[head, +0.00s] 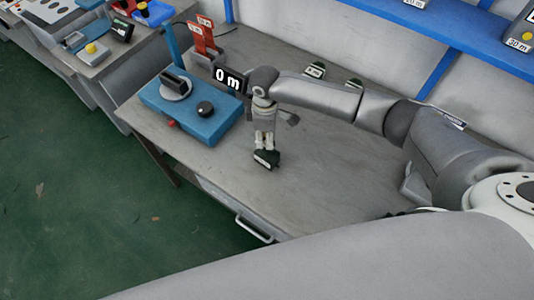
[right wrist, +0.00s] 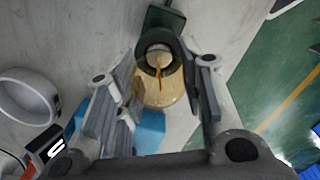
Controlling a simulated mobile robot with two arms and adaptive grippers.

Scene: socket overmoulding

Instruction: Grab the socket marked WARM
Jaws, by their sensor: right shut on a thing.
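My right gripper (head: 265,143) points down over the table and is shut on a dark socket (head: 267,160). The socket sits below the fingertips with a pale face showing; no WARM mark can be read on it. In the right wrist view the held socket (right wrist: 160,93) shows between the two fingers as a pale amber round part with a dark collar and a thin orange streak. Two other small dark pieces with pale labels, one on the left (head: 316,70) and one on the right (head: 354,84), lie at the back of the table. My left gripper is not in view.
A blue shelf rail (head: 430,40) runs along the wall.

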